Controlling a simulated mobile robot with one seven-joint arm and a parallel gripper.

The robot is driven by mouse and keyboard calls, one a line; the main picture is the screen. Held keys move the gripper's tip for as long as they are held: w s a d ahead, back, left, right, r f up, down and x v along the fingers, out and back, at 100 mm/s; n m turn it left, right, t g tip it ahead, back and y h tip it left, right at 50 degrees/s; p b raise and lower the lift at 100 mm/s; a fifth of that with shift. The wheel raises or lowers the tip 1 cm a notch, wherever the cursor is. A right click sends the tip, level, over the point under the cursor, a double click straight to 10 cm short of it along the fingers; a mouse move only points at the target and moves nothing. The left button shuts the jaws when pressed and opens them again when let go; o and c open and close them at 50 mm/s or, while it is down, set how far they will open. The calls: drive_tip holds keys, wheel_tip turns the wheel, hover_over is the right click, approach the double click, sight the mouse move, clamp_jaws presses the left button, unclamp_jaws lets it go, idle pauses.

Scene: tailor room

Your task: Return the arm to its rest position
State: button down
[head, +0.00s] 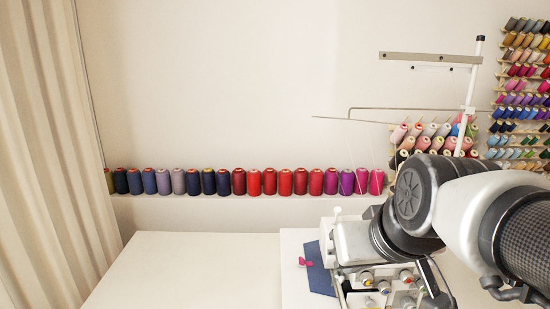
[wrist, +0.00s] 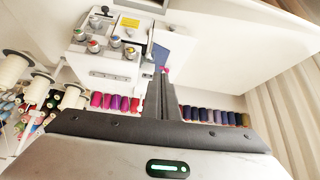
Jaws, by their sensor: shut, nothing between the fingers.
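My gripper (wrist: 161,78) shows in the wrist view as dark fingers pressed together, with nothing between them. The fingers point toward a white sewing machine (wrist: 108,60) and a blue cloth (wrist: 174,50) with a small pink piece on it. I cannot tell whether the fingertips touch anything. In the head view my arm (head: 450,205) is bent across the right side, in front of the machine (head: 352,240). My fingers are not visible there.
A white table (head: 190,270) has clear room at left. The blue cloth (head: 318,270) lies beside the machine. A row of thread spools (head: 270,182) lines a ledge on the wall. A thread stand (head: 470,90) rises behind my arm. A curtain (head: 45,150) hangs at left.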

drive_tip(key=s+f+m+g, duration=0.1)
drive_tip(key=s+f+g, duration=0.15)
drive_tip(key=s, duration=0.45)
wheel_tip(320, 180, up, 18)
drive_tip(key=p, duration=1.8)
drive_tip(key=shift+w+d+t+h, duration=0.15)
drive_tip(key=shift+d+t+h, duration=0.25)
drive_tip(key=shift+d+t, duration=0.05)
